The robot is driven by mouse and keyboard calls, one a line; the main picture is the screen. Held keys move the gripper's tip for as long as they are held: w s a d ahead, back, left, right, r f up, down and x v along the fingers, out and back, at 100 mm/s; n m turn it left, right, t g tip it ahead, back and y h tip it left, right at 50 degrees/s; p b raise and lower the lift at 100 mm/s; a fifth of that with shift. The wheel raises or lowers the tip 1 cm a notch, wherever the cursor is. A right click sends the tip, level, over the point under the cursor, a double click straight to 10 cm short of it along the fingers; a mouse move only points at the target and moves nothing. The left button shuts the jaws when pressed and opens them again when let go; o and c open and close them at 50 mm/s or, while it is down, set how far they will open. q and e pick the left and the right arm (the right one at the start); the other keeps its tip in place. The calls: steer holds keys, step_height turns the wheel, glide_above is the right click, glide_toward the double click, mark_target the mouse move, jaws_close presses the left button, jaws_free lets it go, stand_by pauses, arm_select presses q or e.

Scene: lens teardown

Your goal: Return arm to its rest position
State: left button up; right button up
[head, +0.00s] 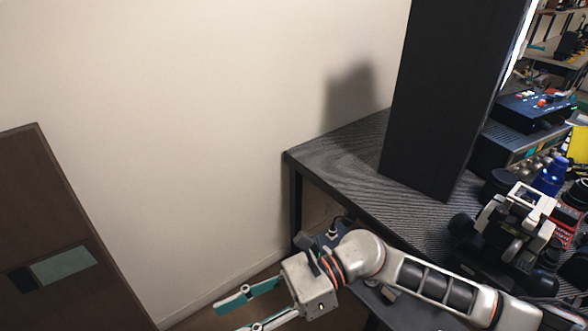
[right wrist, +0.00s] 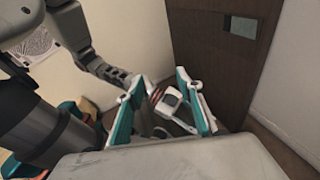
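My right arm reaches in from the right edge of the head view, past the front of the dark table. My right gripper (head: 248,309) is at the lower left of that view, with its teal and white fingers spread and nothing between them. In the right wrist view the same gripper (right wrist: 160,110) is open, its two fingers well apart. Beyond the fingers there is a pale block with reddish rings at the end of a jointed grey link; it looks like my left wrist and gripper body. Its fingers cannot be made out. My left gripper does not show in the head view.
The dark ribbed table (head: 340,160) carries a tall black panel (head: 445,90), a control box with coloured buttons (head: 535,110) and a blue bottle (head: 552,176). A brown door-like panel (head: 60,220) stands at the left. The pale wall (head: 200,110) between is bare.

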steer(key=w+r+m+t+y, duration=0.7)
steer(key=m+t, duration=0.4)
steer(key=m, duration=0.6)
steer(key=w+d+f+m+t+h, duration=0.45)
steer(key=d+f+m, duration=0.2)
steer(key=m, duration=0.35)
steer(key=w+d+f+m+t+h, duration=0.3)
steer(key=d+f+m+t+h, duration=0.35)
steer(key=m, duration=0.45)
steer(key=s+d+f+m+g+h, duration=0.1)
steer(key=s+d+f+m+h, duration=0.1)
steer(key=s+d+f+m, duration=0.2)
steer(key=s+d+f+m+g+h, duration=0.2)
steer(key=d+f, duration=0.5)
steer(key=f, duration=0.4)
steer(key=s+d+f+m+g+h, duration=0.2)
steer(key=s+d+f+m+h, duration=0.2)
steer(key=s+d+f+m, duration=0.2)
steer(key=shift+s+f+m, duration=0.6)
steer(key=shift+f+m, duration=0.05)
steer(key=shift+m, duration=0.55)
